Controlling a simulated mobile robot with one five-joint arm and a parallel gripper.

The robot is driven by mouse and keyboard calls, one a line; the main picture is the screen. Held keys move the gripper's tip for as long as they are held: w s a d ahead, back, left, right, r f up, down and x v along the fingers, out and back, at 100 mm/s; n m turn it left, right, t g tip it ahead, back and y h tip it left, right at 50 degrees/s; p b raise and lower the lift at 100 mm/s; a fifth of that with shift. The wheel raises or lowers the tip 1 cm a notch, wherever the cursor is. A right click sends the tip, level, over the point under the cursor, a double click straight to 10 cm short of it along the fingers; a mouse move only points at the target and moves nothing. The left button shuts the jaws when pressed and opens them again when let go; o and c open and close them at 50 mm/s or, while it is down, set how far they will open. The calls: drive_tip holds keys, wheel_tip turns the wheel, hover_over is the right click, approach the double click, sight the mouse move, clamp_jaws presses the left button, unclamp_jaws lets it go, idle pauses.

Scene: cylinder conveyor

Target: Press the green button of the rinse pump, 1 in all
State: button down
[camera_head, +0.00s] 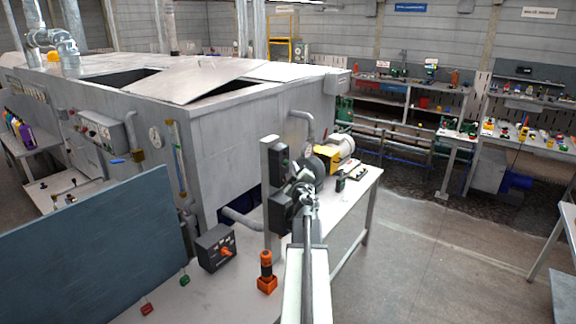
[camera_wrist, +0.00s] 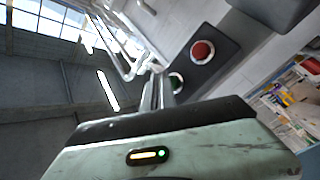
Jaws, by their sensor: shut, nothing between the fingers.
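In the wrist view a dark button box (camera_wrist: 225,42) carries a red button (camera_wrist: 202,51) and a green button (camera_wrist: 177,84). The green button is dark, with a pale ring around it, and is partly hidden by my gripper. My gripper (camera_wrist: 159,84) is shut and empty, its fingertips close beside the green button; I cannot tell whether they touch it. In the head view my gripper (camera_head: 304,186) is in front of the grey post with dark boxes, and the buttons are hidden or too small to see. The cream pump motor (camera_head: 338,148) with its yellow guard stands just behind.
The pale bench (camera_head: 345,215) holds a black switch box (camera_head: 213,243) with an orange knob and an orange-and-black device (camera_head: 266,275). A blue-grey panel (camera_head: 95,255) stands at the left. A large grey tank (camera_head: 225,150) rises behind.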

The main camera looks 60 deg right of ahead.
drive_tip(key=shift+w, duration=0.4)
drive_tip(key=shift+s, duration=0.15)
idle(0.4)
drive_tip(key=shift+s+a, duration=0.1)
drive_tip(key=shift+s, duration=0.65)
